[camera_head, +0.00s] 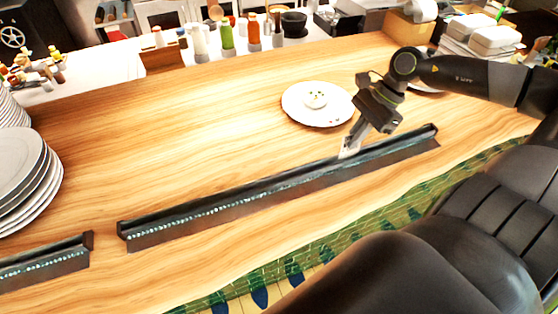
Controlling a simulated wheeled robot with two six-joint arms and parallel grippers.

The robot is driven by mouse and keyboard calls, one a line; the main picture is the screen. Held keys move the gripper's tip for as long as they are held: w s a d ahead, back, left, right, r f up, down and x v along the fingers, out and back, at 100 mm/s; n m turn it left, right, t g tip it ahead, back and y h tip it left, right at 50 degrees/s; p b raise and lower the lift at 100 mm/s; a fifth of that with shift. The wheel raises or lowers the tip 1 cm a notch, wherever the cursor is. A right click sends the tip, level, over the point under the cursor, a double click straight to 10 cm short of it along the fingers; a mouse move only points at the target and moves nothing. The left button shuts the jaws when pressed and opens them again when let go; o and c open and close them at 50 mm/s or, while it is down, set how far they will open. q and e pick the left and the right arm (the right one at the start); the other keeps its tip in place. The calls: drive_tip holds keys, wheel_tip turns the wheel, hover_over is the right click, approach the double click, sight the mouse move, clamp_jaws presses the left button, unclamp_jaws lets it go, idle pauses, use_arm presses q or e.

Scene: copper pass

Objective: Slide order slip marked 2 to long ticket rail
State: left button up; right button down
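The long ticket rail (240,202) is a dark metal strip with a row of light marks along it. It lies slantwise across the wooden counter. My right gripper (349,143) points down at the rail's right part. A small whitish slip (347,151) shows at its fingertips, at or just above the rail. The fingers look shut on it. I cannot read any number on the slip, and whether it touches the rail is unclear. My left gripper does not show.
A white plate (318,104) with a small garnished item stands just behind the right gripper. A shorter rail (45,262) lies at the lower left. Stacked plates (25,180) stand at the left edge. Bottles (227,33) line the back. The counter's middle left is clear.

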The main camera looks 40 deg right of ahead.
drive_tip(key=shift+s+d+r+p, duration=0.1)
drive_tip(key=shift+s+d+p, duration=0.15)
drive_tip(key=shift+d+p, duration=0.6)
drive_tip(key=shift+s+d, duration=0.1)
drive_tip(key=shift+d, duration=0.35)
drive_tip(key=shift+s+d+p, duration=0.15)
drive_tip(key=shift+d+p, duration=0.2)
drive_tip(key=shift+d, duration=0.25)
drive_tip(key=shift+s+d+p, duration=0.15)
drive_tip(key=shift+d+p, duration=0.2)
drive_tip(key=shift+d, duration=0.25)
drive_tip(key=shift+s+d+p, duration=0.25)
drive_tip(key=shift+d+p, duration=0.05)
drive_tip(key=shift+d, duration=0.75)
drive_tip(key=shift+s+d+p, duration=0.2)
drive_tip(key=shift+d+p, duration=0.05)
drive_tip(key=shift+d, duration=0.95)
